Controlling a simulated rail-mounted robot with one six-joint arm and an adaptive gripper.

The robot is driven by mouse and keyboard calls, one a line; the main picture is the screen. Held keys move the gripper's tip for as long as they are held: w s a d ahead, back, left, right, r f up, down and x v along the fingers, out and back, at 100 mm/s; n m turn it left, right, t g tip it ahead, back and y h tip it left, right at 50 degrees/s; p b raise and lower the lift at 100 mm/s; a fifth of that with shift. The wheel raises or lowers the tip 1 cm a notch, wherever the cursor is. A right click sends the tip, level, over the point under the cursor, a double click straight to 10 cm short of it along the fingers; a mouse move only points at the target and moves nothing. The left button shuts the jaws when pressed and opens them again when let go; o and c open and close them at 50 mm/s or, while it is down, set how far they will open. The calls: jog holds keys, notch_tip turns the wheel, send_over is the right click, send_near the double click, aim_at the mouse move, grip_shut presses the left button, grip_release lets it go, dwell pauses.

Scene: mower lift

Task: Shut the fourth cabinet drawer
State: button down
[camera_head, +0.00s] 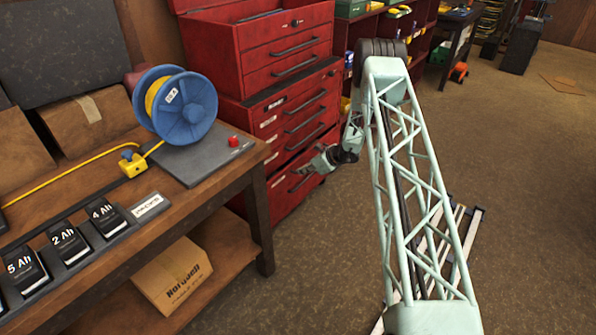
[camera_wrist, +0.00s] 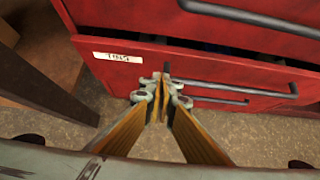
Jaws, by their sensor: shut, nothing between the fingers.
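The red drawer cabinet (camera_head: 258,130) stands behind the workbench, with several handled drawer fronts. In the wrist view, a red drawer front (camera_wrist: 115,78) with a white label and a dark bar handle stands slightly out, with a dark gap above it. I cannot tell for sure whether it is the fourth. My gripper (camera_head: 312,163) is at the lower drawers in the head view, partly covering them. In the wrist view, my gripper (camera_wrist: 160,88) is shut and empty, its fingertips over this front's lower left. Whether they touch it is unclear.
A wooden workbench (camera_head: 255,172) with a blue cable reel (camera_head: 187,110) stands left of my gripper. A cardboard box (camera_head: 172,274) sits on its lower shelf. A red toolbox (camera_head: 225,45) tops the cabinet. The floor at right is mostly clear.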

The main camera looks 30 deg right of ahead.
jog(key=p+v, duration=0.2)
jog(key=v, duration=0.7)
jog(key=shift+w+r, duration=0.1)
jog(key=shift+w, duration=0.05)
